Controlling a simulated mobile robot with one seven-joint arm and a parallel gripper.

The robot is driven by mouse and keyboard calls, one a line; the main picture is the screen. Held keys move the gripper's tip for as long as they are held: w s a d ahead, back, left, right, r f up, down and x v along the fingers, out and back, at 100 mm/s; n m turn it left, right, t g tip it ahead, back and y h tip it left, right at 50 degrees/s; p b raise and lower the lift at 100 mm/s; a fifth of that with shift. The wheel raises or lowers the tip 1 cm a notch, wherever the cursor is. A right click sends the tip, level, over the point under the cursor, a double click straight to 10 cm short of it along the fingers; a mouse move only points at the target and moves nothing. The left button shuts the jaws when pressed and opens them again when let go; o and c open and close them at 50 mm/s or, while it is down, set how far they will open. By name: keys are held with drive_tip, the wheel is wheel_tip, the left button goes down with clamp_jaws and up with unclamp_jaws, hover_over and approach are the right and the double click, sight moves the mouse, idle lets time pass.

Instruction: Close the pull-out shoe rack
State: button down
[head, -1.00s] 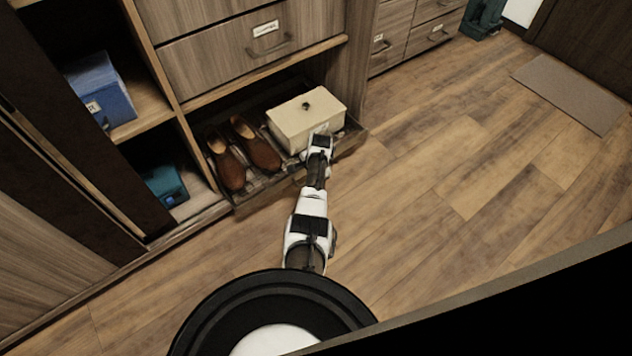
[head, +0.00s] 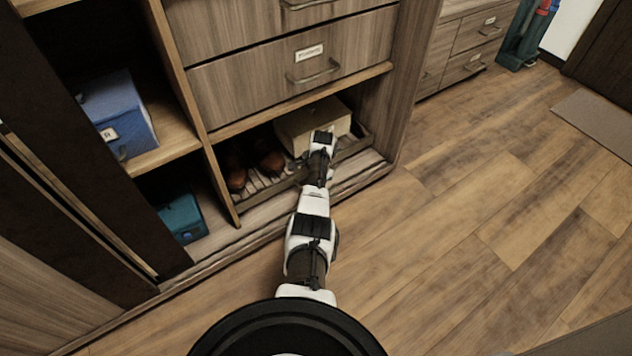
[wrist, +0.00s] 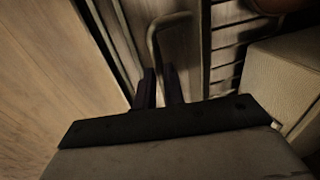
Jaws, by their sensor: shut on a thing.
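The pull-out shoe rack (head: 266,196) is in the cabinet's low bay, mostly inside, with its front edge a little behind the cabinet's front. It carries a pair of brown shoes (head: 269,160) and a beige box (head: 300,124). The box also shows at the right of the wrist view (wrist: 285,75), beside the rack's slats (wrist: 226,50). My gripper (wrist: 160,82) is shut on the rack's thin bent handle (wrist: 152,38) at the rack's front. In the head view, my arm hides part of the rack front and the box; the fingertips are not clear there.
A labelled drawer (head: 300,75) is shut above the bay. Open shelves at the left hold a blue box (head: 120,120) and a teal box (head: 182,218). The wooden floor (head: 450,230) to the right is clear. A mat (head: 598,122) lies at far right.

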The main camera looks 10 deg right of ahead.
drive_tip(key=shift+w+a+r, duration=0.1)
drive_tip(key=shift+w, duration=0.15)
drive_tip(key=c, duration=1.5)
unclamp_jaws()
drive_tip(key=s+r+p, duration=0.1)
drive_tip(key=r+p, duration=0.1)
drive_tip(key=r, duration=0.2)
drive_tip(key=r+p, duration=0.2)
drive_tip(key=r, duration=0.3)
drive_tip(key=s+r+p, duration=0.1)
drive_tip(key=r+p, duration=0.1)
drive_tip(key=r, duration=0.2)
drive_tip(key=shift+s+d+r+p, duration=0.2)
drive_tip(key=shift+s+d+p, duration=0.1)
drive_tip(key=shift+d+p, duration=0.1)
